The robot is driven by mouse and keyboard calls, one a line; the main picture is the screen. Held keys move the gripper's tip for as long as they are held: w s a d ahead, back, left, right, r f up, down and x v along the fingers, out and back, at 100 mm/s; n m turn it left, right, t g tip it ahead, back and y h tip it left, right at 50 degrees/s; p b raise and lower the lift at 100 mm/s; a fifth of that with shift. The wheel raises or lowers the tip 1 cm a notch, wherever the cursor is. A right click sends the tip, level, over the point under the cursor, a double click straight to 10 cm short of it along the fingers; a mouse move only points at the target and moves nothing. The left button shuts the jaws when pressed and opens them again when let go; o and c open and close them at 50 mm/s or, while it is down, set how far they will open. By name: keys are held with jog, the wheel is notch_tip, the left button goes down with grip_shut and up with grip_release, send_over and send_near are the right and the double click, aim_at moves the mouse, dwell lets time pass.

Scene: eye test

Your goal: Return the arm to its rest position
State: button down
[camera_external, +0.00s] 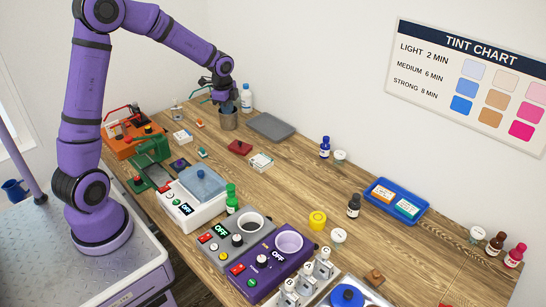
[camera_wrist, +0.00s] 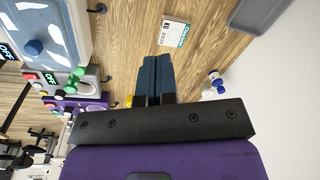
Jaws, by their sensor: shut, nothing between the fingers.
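My purple arm reaches over the back of the wooden table (camera_external: 290,160). The cup does not show clearly in the wrist view.
Several machines, including a white one with a blue lid (camera_external: 203,182), line the left edge.

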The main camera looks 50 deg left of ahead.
jog(key=s+d+r+n+t+y, duration=0.1)
jog(key=s+d+r+n+t, duration=0.15)
jog(key=s+r+n, duration=0.95)
jog(key=s+r, duration=0.2)
jog(key=s, duration=0.9)
jog(key=s+d+r+n+t+h, duration=0.1)
jog(key=s+r, duration=0.1)
jog(key=s, duration=1)
jog(key=shift+d+r, duration=0.3)
jog(key=shift+r, duration=0.05)
